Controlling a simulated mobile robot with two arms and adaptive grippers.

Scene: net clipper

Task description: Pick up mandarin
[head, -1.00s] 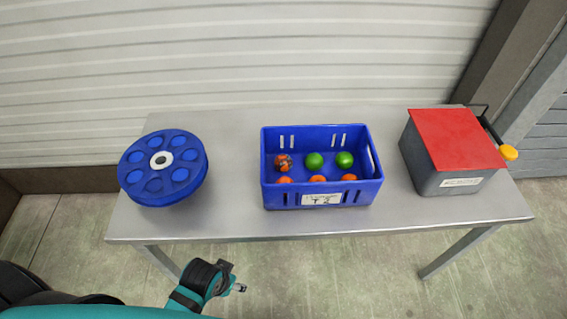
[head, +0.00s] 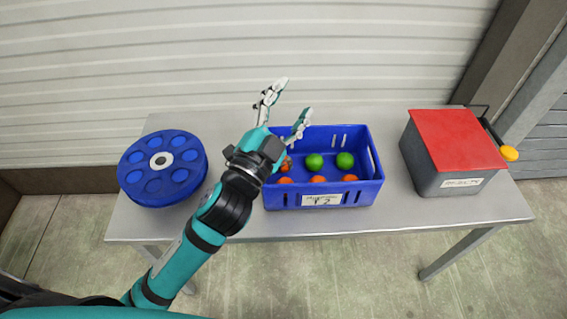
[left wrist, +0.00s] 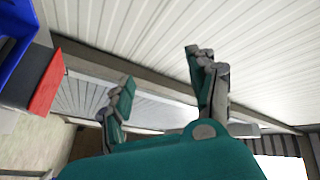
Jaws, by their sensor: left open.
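Several orange mandarins lie in the blue crate (head: 376,185). One front mandarin (head: 319,179) is in the middle, one (head: 350,178) at the right and one (head: 285,181) at the left, each partly hidden by the crate's front wall. Behind them are two green fruits (head: 314,161) and a mottled reddish-orange fruit (head: 287,166), which my arm partly covers. My left gripper (head: 292,100) is open and empty, raised above the crate's back left side. In the left wrist view the open fingers (left wrist: 165,85) point toward the wall with nothing between them. My right gripper is not in view.
A blue wheel-like disc (head: 135,172) lies at the table's left. The metal table (head: 400,215) has bare room around the crate. A ribbed wall (head: 180,60) rises behind.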

